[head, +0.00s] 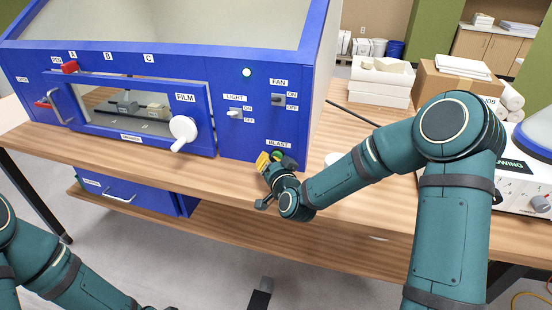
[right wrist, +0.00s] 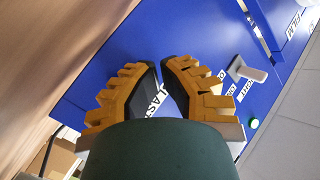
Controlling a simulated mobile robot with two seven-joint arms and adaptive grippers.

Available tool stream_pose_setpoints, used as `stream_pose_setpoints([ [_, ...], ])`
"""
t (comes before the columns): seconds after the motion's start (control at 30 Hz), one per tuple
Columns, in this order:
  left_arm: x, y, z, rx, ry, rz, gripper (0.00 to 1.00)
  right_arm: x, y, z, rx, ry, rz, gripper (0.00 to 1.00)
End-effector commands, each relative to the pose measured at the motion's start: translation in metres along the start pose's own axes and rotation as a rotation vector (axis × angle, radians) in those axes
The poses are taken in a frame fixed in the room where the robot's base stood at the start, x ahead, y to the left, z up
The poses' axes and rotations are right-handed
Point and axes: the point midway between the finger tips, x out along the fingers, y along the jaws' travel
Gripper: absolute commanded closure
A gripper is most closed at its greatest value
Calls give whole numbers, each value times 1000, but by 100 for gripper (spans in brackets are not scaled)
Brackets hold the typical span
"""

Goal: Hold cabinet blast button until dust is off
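The blue cabinet (head: 235,165) stands on the wooden table. Its BLAST label (head: 279,143) is at the lower right of the front panel. My right gripper (head: 272,157) is at the panel just below that label. In the right wrist view its yellow ribbed fingers (right wrist: 161,68) have their dark tips together, over the partly covered label. A bit of green shows beside the fingers in the head view; the button itself is mostly hidden. Grey pieces (head: 126,107) lie behind the FILM window; dust on them is too small to tell. My left gripper is out of view.
A lamp (head: 247,72) glows green above the LIGHT switch (head: 235,114) and FAN switch (head: 279,99). A white knob (head: 183,129) sticks out by the window. Boxes (head: 440,84) and a white machine (head: 520,185) stand on the right.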

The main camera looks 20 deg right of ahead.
Motion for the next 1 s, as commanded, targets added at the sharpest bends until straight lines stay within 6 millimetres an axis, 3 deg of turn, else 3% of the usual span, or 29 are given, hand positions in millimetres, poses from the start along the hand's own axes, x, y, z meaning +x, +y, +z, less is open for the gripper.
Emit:
stream_pose_setpoints([
  [1.0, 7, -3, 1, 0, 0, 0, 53, -14, -7, 8, 0, 0, 0, 100],
])
